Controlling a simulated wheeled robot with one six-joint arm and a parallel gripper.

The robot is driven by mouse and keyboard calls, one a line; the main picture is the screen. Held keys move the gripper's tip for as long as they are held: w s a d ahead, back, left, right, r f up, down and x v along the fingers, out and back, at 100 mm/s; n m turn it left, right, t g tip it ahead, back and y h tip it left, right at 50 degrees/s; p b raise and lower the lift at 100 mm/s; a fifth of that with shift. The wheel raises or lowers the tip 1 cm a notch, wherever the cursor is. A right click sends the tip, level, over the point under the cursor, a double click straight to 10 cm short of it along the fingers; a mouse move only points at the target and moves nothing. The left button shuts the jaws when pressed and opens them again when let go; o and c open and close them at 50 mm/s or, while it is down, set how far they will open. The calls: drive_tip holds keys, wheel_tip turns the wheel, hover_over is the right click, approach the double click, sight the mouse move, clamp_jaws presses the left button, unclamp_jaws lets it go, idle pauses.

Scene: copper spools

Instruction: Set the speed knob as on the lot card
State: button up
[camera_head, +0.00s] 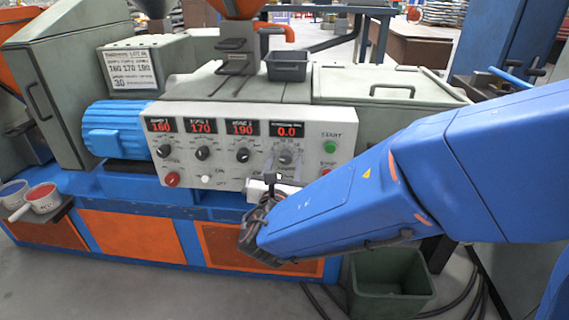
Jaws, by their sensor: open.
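The lot card (132,73) stands on the machine at the upper left; its large figures read 160 170 190 with 30 below, and its small print is hard to read. The speed knob (286,157) is the rightmost of the panel's dials, under a red display (288,130) reading 0.0. My gripper (284,167) is open at the panel, just in front of and below this knob, partly overlapping its dial. I cannot tell whether the fingers touch the knob. The knob's pointer is too small to read.
Three other knobs, the nearest being the third zone knob (243,155), sit left under displays reading 160, 170 and 190. A green start button (330,147) and a red button (172,179) are on the panel (225,180). A dark green bin (390,285) stands below my arm.

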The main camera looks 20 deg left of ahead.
drive_tip(key=c, duration=1.1)
drive_tip(key=shift+o, duration=0.2)
drive_tip(key=m, duration=0.4)
drive_tip(key=shift+m, duration=0.4)
drive_tip(key=m, duration=0.8)
drive_tip(key=shift+m+y, duration=0.3)
drive_tip(key=shift+m, duration=1.9)
drive_tip(key=shift+g, duration=0.3)
